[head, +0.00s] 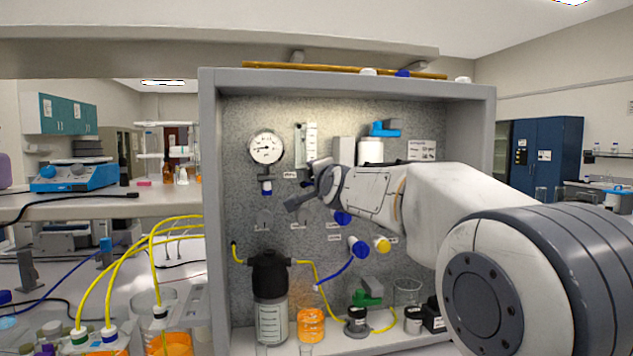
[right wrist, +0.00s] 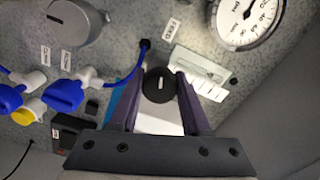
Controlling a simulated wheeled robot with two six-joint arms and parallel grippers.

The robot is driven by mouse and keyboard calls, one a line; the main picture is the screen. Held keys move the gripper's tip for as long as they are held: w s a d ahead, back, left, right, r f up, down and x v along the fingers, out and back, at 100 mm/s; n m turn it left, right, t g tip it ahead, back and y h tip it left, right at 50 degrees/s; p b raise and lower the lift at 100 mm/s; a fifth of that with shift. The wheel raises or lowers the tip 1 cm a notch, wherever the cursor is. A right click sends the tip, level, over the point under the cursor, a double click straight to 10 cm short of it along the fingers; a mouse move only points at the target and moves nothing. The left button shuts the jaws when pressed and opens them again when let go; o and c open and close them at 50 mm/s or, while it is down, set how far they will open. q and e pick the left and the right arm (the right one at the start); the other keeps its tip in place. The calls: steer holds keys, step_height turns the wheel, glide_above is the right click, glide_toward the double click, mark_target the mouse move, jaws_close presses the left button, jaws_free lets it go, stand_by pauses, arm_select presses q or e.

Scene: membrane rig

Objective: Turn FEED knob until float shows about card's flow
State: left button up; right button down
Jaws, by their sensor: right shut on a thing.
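The black FEED knob (right wrist: 158,82), with a white pointer line, sits between the fingers of my right gripper (right wrist: 158,92) in the right wrist view. The gripper is shut on it. In the head view my right gripper (head: 303,190) covers the knob on the rig panel. The flow meter (head: 307,140) is a clear upright block just above the gripper; it also shows beside the knob in the right wrist view (right wrist: 203,70). Its float is too small to read. A white card (head: 422,150) is on the panel at the upper right, its print illegible. My left gripper is out of view.
A round pressure gauge (head: 266,147) is left of the flow meter. Below are blue valve handles (head: 358,246), a yellow knob (head: 382,245), a black-capped filter vessel (head: 270,300) and an orange-filled beaker (head: 311,324). Yellow tubes run at the left. The grey cabinet walls enclose the panel.

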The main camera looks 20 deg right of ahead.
stand_by(0.3)
steer(key=shift+c, duration=2)
jaws_free()
steer(key=shift+s, duration=0.1)
steer(key=s, duration=1)
steer(key=shift+s+a, duration=0.15)
steer(key=shift+a, duration=0.25)
